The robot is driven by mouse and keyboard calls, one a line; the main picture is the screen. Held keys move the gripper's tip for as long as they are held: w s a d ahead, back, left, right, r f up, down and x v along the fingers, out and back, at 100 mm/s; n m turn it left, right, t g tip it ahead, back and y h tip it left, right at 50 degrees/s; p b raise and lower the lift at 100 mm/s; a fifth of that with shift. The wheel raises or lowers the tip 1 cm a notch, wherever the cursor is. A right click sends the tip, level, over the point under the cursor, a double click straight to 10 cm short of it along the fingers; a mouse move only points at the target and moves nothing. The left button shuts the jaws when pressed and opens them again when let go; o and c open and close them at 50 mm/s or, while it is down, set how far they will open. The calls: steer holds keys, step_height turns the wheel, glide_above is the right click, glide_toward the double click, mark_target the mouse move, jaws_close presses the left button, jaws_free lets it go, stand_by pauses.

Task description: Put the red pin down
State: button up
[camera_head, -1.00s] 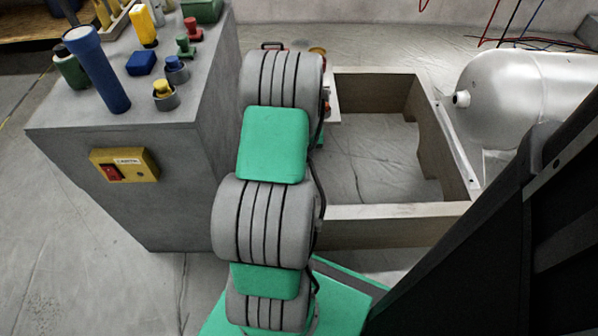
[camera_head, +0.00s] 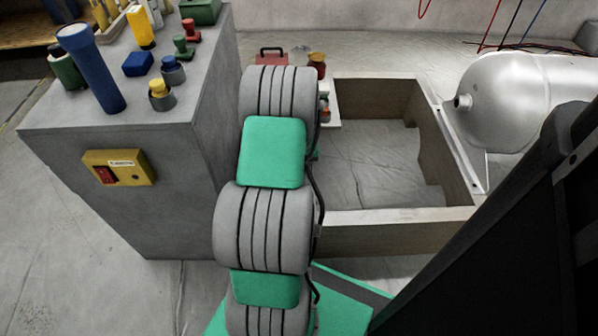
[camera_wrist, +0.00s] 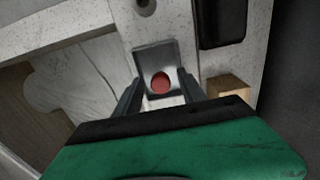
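In the wrist view, my gripper (camera_wrist: 160,80) has its two dark fingers on either side of a grey squarish piece. A round red end (camera_wrist: 161,82), which looks like the red pin seen end on, shows against this piece, between the fingers. I cannot tell whether the fingers press on it. A pale speckled surface (camera_wrist: 105,15) lies beyond the fingers. In the head view my arm hides the gripper. A separate small red-topped piece (camera_head: 190,27) stands on the grey cabinet (camera_head: 190,110).
The cabinet top holds a blue flashlight (camera_head: 90,68) and several coloured pieces. An open wooden frame (camera_head: 400,215) stands right of my arm, with a silver tank (camera_head: 530,100) beyond. A black object (camera_wrist: 222,22) and a wooden block (camera_wrist: 229,88) lie near the fingers.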

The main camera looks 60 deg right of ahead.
step_height(320, 180, up, 12)
steer(key=p, duration=0.5)
steer(key=shift+r, duration=0.15)
steer(key=shift+s, duration=0.15)
